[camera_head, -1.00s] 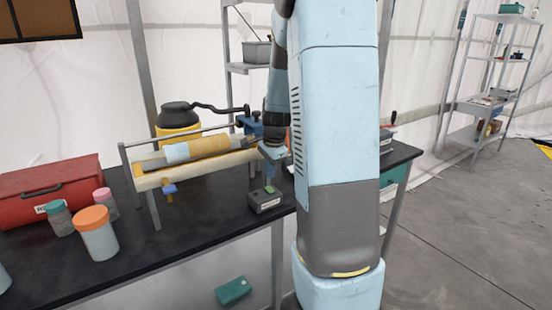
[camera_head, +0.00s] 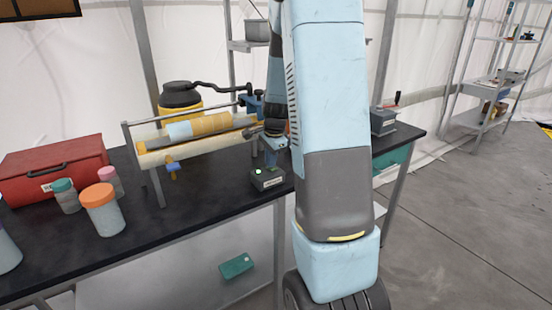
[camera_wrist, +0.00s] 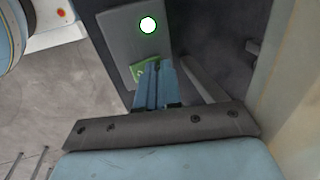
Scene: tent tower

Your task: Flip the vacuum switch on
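The vacuum switch is a small dark grey box (camera_head: 268,180) on the black table near its front edge, below the yellow roll stand. A round lamp on it glows white with a green rim in the wrist view (camera_wrist: 148,25). A green rocker (camera_wrist: 143,69) sits on the same face, partly hidden by my fingertips. My gripper (camera_wrist: 154,72) has its blue fingers together, with nothing visible between them. The tips are at or just over the rocker; I cannot tell whether they touch. In the head view my gripper (camera_head: 271,158) points down just above the box.
A metal stand with a yellow roll (camera_head: 210,124) stands left of my arm. A red case (camera_head: 50,168) and several lidded jars (camera_head: 103,212) stand further left. A grey device with a red-handled crank (camera_head: 383,120) stands right. A green box (camera_head: 237,265) lies under the table.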

